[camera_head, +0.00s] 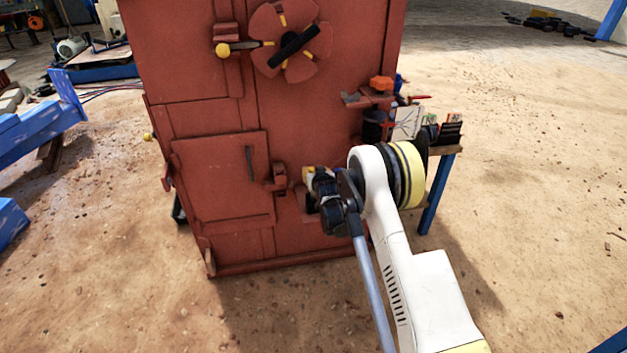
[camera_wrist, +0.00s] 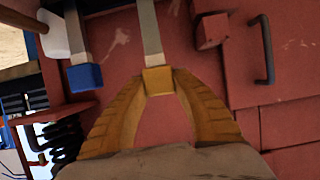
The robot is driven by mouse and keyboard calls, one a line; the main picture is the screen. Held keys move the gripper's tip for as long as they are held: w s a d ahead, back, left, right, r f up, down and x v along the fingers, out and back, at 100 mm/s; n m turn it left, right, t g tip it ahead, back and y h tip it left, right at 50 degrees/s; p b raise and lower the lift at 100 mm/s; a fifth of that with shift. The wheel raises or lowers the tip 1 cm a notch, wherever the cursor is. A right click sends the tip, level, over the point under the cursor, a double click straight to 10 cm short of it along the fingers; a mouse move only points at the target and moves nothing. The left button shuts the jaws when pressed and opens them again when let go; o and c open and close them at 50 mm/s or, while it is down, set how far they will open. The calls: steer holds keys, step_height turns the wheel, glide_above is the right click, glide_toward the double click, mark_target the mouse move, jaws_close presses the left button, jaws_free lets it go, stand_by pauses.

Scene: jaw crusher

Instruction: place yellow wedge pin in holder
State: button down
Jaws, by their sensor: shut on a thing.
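The yellow wedge pin shows in the wrist view as a yellow block end (camera_wrist: 158,80) with a flat grey metal shank running out of the top of the picture. My gripper (camera_wrist: 159,82) is shut on the yellow end, one ridged orange finger on each side. A similar pin with a blue end (camera_wrist: 85,77) lies alongside to the left, apart from my fingers. The far ends of both shanks are out of view, so I cannot tell how either sits in a holder. In the head view my gripper (camera_head: 309,180) is close to the red machine's front, partly hidden by my wrist.
The red machine (camera_head: 215,120) fills the middle, with a lower door, a dark door handle (camera_wrist: 266,50) and a red catch block (camera_wrist: 210,30). A small blue-legged table (camera_head: 435,185) with items stands close right of my arm. Sandy ground is open around.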

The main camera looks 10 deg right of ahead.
step_height(320, 180, down, 2)
steer(key=shift+f+b, duration=0.1)
steer(key=shift+b, duration=0.2)
steer(key=c, duration=1.1)
jaws_free()
